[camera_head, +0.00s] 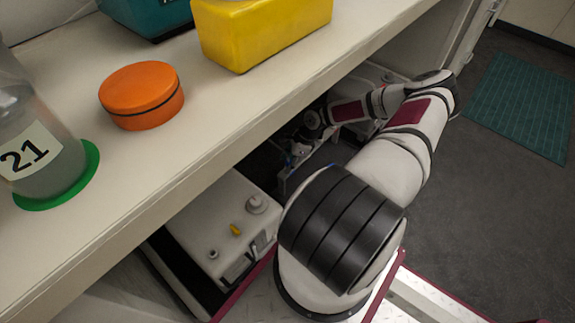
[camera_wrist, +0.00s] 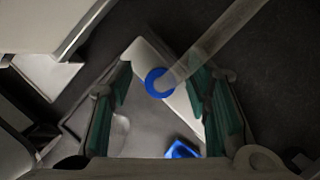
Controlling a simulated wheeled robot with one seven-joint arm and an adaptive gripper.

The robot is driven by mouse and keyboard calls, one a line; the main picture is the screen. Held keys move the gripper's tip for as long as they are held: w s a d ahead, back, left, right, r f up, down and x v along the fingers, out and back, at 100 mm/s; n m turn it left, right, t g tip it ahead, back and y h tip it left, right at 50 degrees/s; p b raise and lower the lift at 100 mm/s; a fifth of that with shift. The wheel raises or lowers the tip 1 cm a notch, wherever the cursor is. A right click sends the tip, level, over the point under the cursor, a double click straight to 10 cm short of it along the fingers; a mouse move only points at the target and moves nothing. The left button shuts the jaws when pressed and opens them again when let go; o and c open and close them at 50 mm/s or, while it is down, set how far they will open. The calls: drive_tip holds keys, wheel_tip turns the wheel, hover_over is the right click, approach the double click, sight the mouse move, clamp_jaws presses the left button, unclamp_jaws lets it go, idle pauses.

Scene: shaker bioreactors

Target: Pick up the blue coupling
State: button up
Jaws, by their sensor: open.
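The blue coupling (camera_wrist: 150,83) shows in the wrist view as a blue ring at the end of a translucent tube (camera_wrist: 222,40). My gripper (camera_wrist: 161,88) is open, with green finger pads left and right of the ring in the picture. The ring appears between the fingers, but I cannot tell how far beyond the tips it is. In the head view my gripper (camera_head: 298,152) is low under the bench edge and partly in shadow. The coupling cannot be made out there.
A second blue piece (camera_wrist: 182,150) lies below the ring on a pale surface. A white unit (camera_head: 215,225) stands under the bench (camera_head: 200,110). On the bench are an orange round container (camera_head: 141,95), a yellow box (camera_head: 265,30) and a vessel labelled 21 (camera_head: 35,150).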

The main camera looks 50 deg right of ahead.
drive_tip(key=c, duration=1.1)
drive_tip(key=shift+o, duration=0.2)
drive_tip(key=shift+r, duration=0.15)
